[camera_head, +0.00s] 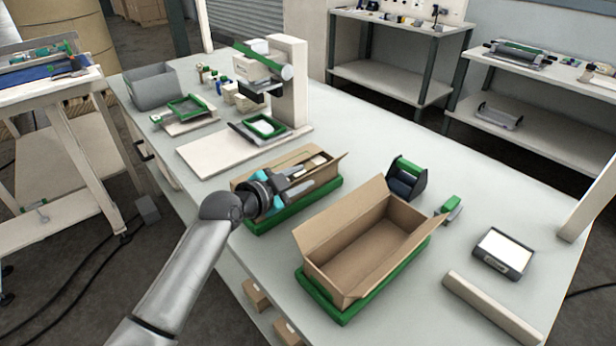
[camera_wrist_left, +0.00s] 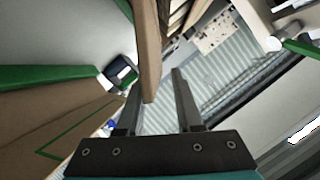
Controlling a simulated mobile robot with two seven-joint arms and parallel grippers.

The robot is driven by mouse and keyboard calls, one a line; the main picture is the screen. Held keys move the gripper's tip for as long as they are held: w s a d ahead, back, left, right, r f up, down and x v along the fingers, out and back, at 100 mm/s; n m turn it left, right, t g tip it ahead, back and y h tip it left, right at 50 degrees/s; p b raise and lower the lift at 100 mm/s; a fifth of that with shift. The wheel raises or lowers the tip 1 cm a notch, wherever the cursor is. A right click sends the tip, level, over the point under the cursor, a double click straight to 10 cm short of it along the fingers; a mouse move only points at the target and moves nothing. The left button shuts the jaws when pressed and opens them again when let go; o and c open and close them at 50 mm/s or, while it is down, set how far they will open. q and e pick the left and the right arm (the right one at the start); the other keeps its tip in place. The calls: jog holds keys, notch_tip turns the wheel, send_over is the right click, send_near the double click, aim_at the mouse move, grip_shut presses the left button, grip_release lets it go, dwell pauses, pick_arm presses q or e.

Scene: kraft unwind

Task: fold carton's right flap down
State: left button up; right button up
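A brown carton (camera_head: 243,187) sits in a green-edged tray (camera_head: 262,222) near the table's middle, with a flap (camera_head: 332,164) standing out at its right end. My left gripper (camera_head: 308,178) reaches over this carton toward that end. Its fingers are apart. In the left wrist view, a cardboard panel (camera_wrist_left: 148,45) comes down between the fingertips (camera_wrist_left: 155,85), nearer the left finger; contact cannot be told. A larger open carton (camera_head: 340,262) stands to the right in another green tray (camera_head: 330,308), its flaps raised. My right gripper is not in view.
A green and dark tape dispenser (camera_head: 407,178) stands behind the larger carton. A white press-like machine (camera_head: 290,85) stands behind the smaller carton. A small screen device (camera_head: 502,252) and a long pale bar (camera_head: 490,308) lie at right. The table's back right is clear.

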aim_at(308, 175)
pick_arm(q)
jog(key=shift+b+x, duration=0.3)
jog(key=shift+x, duration=1.35)
grip_shut()
